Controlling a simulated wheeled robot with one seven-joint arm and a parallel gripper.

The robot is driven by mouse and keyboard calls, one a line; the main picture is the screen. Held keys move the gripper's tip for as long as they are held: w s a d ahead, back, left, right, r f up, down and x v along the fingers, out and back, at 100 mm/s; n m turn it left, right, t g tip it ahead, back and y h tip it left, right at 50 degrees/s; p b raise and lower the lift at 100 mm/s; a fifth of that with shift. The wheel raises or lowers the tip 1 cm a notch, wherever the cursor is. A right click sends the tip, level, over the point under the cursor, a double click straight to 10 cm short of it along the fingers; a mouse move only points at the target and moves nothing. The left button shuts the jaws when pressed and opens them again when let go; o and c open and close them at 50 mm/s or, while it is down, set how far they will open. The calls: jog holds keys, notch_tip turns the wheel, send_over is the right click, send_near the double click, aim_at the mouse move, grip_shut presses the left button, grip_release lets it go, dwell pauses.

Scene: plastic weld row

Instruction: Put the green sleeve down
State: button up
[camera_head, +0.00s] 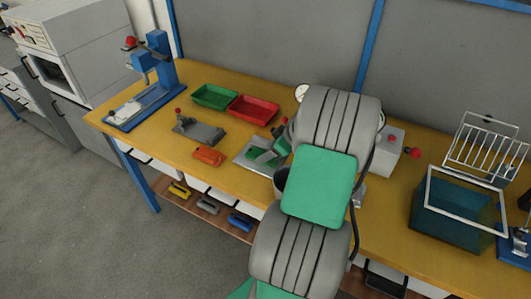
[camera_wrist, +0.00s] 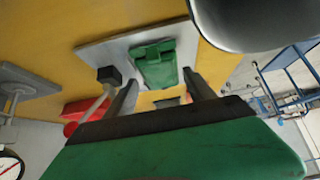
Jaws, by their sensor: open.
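The green sleeve (camera_wrist: 157,62) lies on a pale grey plate (camera_wrist: 103,53) in the wrist view, just beyond my fingertips. It looks like a flat green block with a raised part at one end. My gripper (camera_wrist: 160,82) is open, with one finger to each side of the sleeve's near end and a gap between them. Whether a finger touches the sleeve I cannot tell. In the head view the plate (camera_head: 243,161) lies on the yellow bench, and my arm and gripper hide most of the sleeve.
Left of the plate are an orange piece (camera_head: 208,155) and a grey fixture (camera_head: 199,131). Behind are a green tray (camera_head: 215,96) and a red tray (camera_head: 254,108). A blue press (camera_head: 158,72) stands at the far left, a teal tank (camera_head: 452,215) at the right.

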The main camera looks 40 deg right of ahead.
jog(key=v, duration=1.1)
jog(key=w+a+r+m+g, duration=0.1)
jog(key=w+a, duration=0.2)
jog(key=a, duration=0.6)
jog(key=w+a+g, duration=0.2)
jog(key=w+a, duration=0.1)
jog(key=a, duration=0.6)
jog(key=s+a+m+h, duration=0.1)
jog(key=s+a, duration=0.4)
jog(key=a, duration=0.3)
jog(key=s+a+m+g+h, duration=0.1)
jog(key=s+a+m, duration=0.1)
jog(key=s+a, duration=0.3)
jog(key=a+f, duration=0.1)
jog(key=a, duration=0.2)
jog(key=shift+h, duration=0.3)
